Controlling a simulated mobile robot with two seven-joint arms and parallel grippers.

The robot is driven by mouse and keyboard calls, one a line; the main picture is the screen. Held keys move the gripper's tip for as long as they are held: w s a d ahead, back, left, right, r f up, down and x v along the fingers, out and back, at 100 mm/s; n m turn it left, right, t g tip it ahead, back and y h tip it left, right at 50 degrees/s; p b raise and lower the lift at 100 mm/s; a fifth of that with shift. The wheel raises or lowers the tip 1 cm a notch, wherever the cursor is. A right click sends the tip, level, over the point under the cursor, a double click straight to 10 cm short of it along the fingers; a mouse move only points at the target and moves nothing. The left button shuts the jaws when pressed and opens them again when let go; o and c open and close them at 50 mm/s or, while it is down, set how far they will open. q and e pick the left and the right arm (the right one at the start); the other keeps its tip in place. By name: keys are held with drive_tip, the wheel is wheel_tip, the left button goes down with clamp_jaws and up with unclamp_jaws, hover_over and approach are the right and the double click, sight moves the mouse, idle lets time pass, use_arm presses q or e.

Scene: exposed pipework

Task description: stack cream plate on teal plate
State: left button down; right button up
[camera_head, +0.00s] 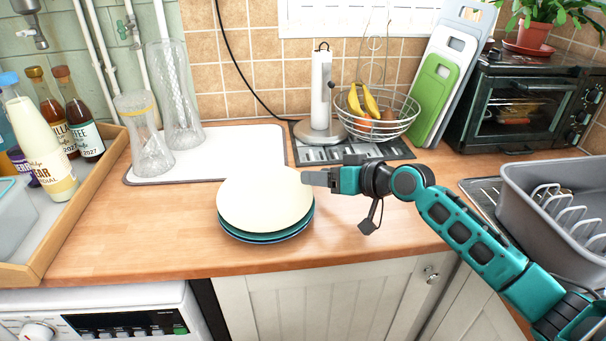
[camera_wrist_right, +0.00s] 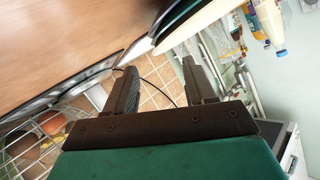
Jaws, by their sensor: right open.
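The cream plate (camera_head: 264,197) lies on top of the teal plate (camera_head: 257,237) near the counter's front edge. The teal plate shows only as a rim beneath it, with what looks like another dark blue-rimmed plate at the bottom. My right gripper (camera_head: 306,178) is at the cream plate's right edge, its jaws open. In the right wrist view, the two fingers of my right gripper (camera_wrist_right: 159,66) stand apart, with the cream plate (camera_wrist_right: 205,22) just beyond their tips. I cannot tell whether a finger touches the rim. My left gripper is not in view.
A white tray (camera_head: 222,142) with glass vases stands behind the plates. A paper towel holder (camera_head: 321,95) and a wire fruit basket (camera_head: 378,122) are at the back. A wooden bottle tray (camera_head: 92,185) is left; a grey dish rack (camera_head: 555,205) is right. Counter beside the plates is clear.

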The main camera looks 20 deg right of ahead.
sight(294, 175)
drive_tip(key=x, duration=0.6)
drive_tip(key=shift+w+a, duration=0.1)
drive_tip(key=shift+c, duration=0.3)
clamp_jaws()
drive_tip(key=shift+f, duration=0.1)
